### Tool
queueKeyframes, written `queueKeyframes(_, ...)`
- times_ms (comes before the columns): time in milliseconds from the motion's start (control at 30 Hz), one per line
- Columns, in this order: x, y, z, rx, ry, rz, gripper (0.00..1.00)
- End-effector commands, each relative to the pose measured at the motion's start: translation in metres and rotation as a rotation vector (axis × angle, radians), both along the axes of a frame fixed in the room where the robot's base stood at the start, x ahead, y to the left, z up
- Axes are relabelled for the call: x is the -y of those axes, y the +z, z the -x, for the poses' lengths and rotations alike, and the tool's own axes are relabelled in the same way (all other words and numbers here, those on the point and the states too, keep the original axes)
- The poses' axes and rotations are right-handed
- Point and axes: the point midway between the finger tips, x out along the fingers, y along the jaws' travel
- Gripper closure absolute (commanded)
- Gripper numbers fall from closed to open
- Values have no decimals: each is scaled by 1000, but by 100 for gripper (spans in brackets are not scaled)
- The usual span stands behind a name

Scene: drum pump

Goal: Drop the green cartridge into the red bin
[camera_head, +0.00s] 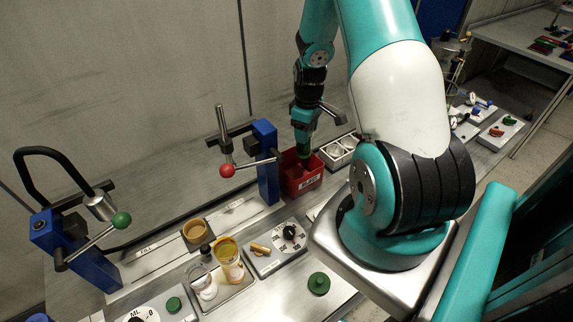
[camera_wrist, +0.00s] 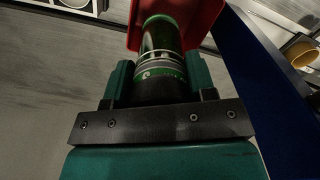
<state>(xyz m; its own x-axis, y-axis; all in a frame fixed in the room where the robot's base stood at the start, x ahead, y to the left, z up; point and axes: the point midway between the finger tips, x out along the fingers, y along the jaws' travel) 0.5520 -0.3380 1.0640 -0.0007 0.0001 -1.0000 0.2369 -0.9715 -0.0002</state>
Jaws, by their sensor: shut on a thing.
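My gripper (camera_wrist: 158,82) is shut on the green cartridge (camera_wrist: 159,42), which points away between the two green fingers in the wrist view. The cartridge is a cylinder with a green end and a clear band. The red bin (camera_wrist: 204,22) shows behind and around the cartridge's far end in the wrist view. In the head view the red bin (camera_head: 301,184) stands right of the blue press with the red knob, and my gripper (camera_head: 303,150) is just above its opening. The cartridge is small and dark there. I cannot tell how deep its end sits.
A blue post with a red-knobbed lever (camera_head: 266,150) stands close left of the bin. A tray with round wells (camera_head: 340,150) is close right.

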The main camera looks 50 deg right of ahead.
Motion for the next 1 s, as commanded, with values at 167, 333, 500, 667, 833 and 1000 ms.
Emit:
queueKeyframes(167, 0, -10, 0, 0, 0, 0, 94)
queueKeyframes(333, 1, -29, 0, 0, -1, 0, 94)
queueKeyframes(500, 1, -50, 1, 0, -2, 0, 94)
queueKeyframes(667, 2, -60, 1, 0, -3, 1, 94)
queueKeyframes(833, 2, -60, 1, 1, -3, 1, 94)
queueKeyframes(1000, 2, -59, 1, 0, -3, 1, 33)
